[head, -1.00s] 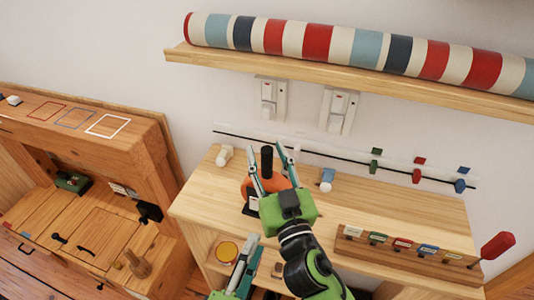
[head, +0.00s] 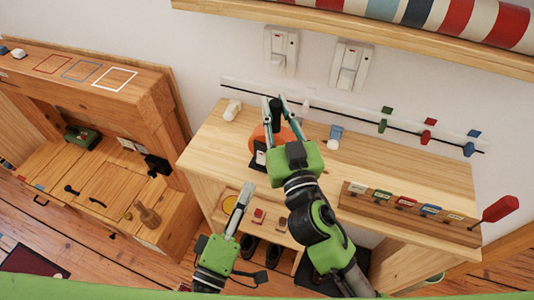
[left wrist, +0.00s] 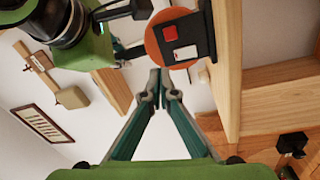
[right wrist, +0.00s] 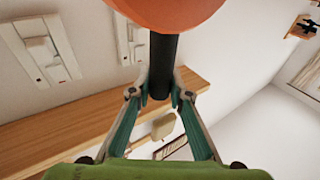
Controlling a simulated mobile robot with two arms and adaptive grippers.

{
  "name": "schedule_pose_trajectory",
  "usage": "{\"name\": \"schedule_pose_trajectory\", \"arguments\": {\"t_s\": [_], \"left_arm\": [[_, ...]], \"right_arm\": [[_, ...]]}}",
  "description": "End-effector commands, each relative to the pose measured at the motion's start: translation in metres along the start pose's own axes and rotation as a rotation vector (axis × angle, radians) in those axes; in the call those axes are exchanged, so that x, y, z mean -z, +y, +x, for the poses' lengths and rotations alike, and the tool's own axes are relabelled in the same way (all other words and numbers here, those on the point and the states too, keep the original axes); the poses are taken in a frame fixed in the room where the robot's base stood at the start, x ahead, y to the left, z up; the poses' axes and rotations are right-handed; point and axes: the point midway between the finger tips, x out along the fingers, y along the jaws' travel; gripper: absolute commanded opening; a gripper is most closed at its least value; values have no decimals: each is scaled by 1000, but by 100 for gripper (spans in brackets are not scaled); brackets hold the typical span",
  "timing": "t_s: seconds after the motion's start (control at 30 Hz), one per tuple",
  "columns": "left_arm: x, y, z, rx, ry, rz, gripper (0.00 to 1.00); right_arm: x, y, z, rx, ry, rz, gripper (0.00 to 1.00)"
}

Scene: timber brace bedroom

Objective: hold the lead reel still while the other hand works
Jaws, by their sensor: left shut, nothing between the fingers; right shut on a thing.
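The lead reel, with an orange round body (head: 258,135), stands on the pale wooden bench. My right gripper (head: 275,103) is shut on its black upright post, which shows between the fingers in the right wrist view (right wrist: 163,68). The orange body fills the top of that view. My left gripper (head: 247,189) is shut and empty, lower than the bench top and in front of it. In the left wrist view, the closed fingertips (left wrist: 159,82) are apart from the reel (left wrist: 165,40), whose dark plate carries a red square and a white label.
A white cylinder (head: 232,110) and a blue piece (head: 336,131) are on the bench top. A rack with coloured labels (head: 405,203) runs along its right front, with a red handle (head: 497,209) at its end. White wall switches (head: 350,65) are behind. A wooden cabinet (head: 110,185) stands left.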

Motion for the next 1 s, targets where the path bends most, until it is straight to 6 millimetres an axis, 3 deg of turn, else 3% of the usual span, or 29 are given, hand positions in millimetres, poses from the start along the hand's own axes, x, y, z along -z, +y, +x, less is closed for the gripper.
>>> {"name": "schedule_pose_trajectory", "arguments": {"t_s": [0.2,0.57,0.77,1.0], "left_arm": [[34,18,4,-168,19,534,0],[49,38,-1,-480,37,1400,0],[47,30,-9,-683,36,1866,0],[48,0,-19,-938,17,2350,0]], "right_arm": [[0,0,0,0,0,0,0],[0,0,0,0,1,0,0],[0,0,0,0,1,0,0],[0,0,0,0,1,0,0]]}}
